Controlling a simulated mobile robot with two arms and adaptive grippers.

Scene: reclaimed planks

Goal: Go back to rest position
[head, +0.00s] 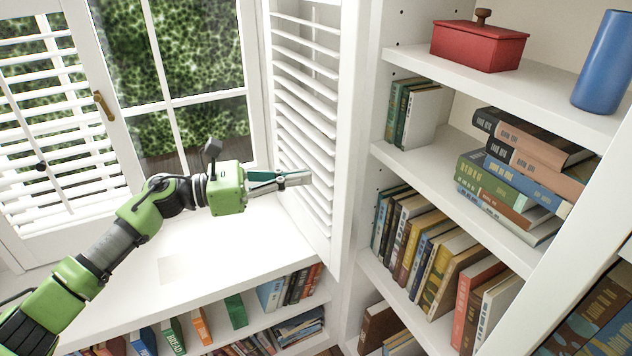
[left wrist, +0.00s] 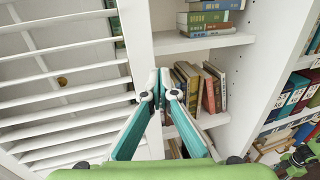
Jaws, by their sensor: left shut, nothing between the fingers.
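My left arm is green, grey and black and comes in from the lower left in the head view. Its gripper (head: 306,177) is shut and empty, in front of the louvred shutter (head: 303,110) and above the white window sill. In the left wrist view the teal fingers of my left gripper (left wrist: 160,78) meet at their tips, with the shutter slats on the left and the bookshelf behind. My right gripper does not show in the head view; a green and black part at the lower right of the left wrist view is unclear.
A white bookshelf (head: 436,150) with several books stands at the right. A red lidded box (head: 478,46) and a blue cylinder (head: 604,62) are on its upper shelf. A low shelf with books runs under the sill (head: 200,250). The sill's top is clear.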

